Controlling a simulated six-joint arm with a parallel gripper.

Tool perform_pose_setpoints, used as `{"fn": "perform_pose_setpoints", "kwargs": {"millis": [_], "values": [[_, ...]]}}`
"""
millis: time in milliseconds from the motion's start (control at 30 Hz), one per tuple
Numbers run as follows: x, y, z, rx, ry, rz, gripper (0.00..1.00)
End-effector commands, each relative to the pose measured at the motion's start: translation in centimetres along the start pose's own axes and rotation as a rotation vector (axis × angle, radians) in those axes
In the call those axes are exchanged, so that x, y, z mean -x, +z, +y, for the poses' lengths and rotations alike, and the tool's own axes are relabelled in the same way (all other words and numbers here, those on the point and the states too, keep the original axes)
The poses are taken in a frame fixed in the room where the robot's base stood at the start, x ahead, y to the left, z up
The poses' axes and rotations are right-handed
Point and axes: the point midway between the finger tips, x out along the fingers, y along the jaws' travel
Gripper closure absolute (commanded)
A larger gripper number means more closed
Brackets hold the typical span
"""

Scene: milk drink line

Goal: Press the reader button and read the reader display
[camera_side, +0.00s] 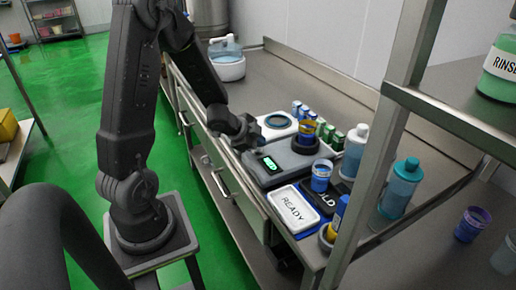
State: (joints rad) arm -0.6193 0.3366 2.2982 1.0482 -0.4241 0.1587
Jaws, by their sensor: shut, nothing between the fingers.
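The reader (292,160) is a grey box on the steel bench, with a dark round part at its back right. Its display (270,163) glows green on the front left; the characters are too small to read surely. A blue and yellow cup (307,131) stands on or just behind the reader's round part. My gripper (246,146) is shut and empty, pointing down at the reader's left end, just behind the display. I cannot make out the reader button; my gripper may hide it. I cannot tell whether the fingertips touch the reader.
A white READY tray (293,209) and a dark tray (319,197) lie in front of the reader. A blue cup (321,175) stands beside them. Bottles (400,188) stand at right by a steel shelf post (377,150). Small cartons (335,141) stand behind.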

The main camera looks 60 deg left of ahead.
Motion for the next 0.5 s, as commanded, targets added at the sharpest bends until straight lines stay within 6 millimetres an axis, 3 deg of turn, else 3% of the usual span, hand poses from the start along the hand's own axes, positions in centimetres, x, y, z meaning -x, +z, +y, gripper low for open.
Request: {"fn": "perform_pose_setpoints", "kwargs": {"millis": [500], "values": [[-0.42,0.32,0.33,0.002,0.0,0.0,1.0]]}}
